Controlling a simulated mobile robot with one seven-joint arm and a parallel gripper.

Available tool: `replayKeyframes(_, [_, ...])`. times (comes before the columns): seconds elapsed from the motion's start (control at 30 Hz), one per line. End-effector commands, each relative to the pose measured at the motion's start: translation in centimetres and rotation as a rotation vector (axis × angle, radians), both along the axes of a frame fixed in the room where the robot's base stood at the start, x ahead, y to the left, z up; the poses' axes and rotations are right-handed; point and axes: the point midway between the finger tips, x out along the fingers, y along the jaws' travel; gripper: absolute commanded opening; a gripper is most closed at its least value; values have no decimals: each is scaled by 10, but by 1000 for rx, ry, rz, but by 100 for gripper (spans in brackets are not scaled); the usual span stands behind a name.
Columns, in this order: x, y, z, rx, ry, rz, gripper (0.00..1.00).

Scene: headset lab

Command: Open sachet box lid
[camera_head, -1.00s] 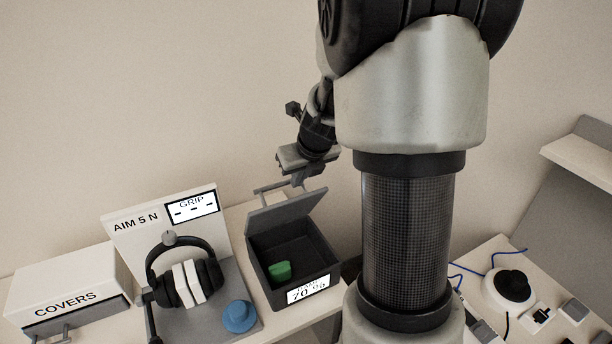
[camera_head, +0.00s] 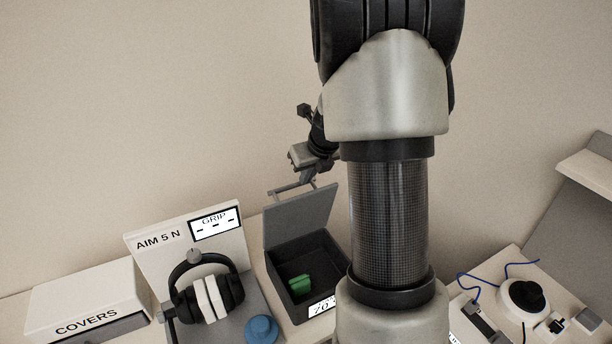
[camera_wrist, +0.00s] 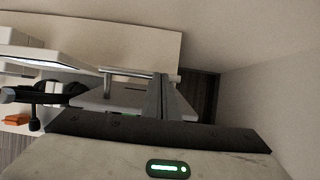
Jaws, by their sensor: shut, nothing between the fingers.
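The sachet box (camera_head: 298,252) is a dark grey open-topped box with a percent display on its front, partly hidden by my arm. A green sachet (camera_head: 300,284) lies inside. Its grey lid (camera_head: 300,218) is raised and stands steeply at the back of the box. A bar handle (camera_head: 291,188) sticks out at the lid's upper edge. My gripper (camera_head: 311,176) is shut and empty, beside the handle at the top of the lid. In the wrist view the shut fingers (camera_wrist: 163,95) overlap the handle (camera_wrist: 138,73); I cannot tell whether they touch.
Left of the box a headset (camera_head: 208,293) hangs before a panel (camera_head: 165,240) reading AIM 5 N, with a blue knob (camera_head: 262,330) close by. A COVERS box (camera_head: 85,298) stands far left. A right-hand table (camera_head: 475,290) holds cables and small devices. The wall is close behind.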

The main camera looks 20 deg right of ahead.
Motion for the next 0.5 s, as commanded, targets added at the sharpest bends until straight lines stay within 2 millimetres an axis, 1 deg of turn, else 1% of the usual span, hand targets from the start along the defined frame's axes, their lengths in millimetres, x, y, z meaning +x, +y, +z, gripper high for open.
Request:
replayKeyframes(0.33, [-1, -1, 2, -1, -1, 0, 0])
replayKeyframes(0.43, [-4, 0, 10, -3, -2, 1, 0])
replayKeyframes(0.5, [-9, -1, 20, -2, -3, 1, 0])
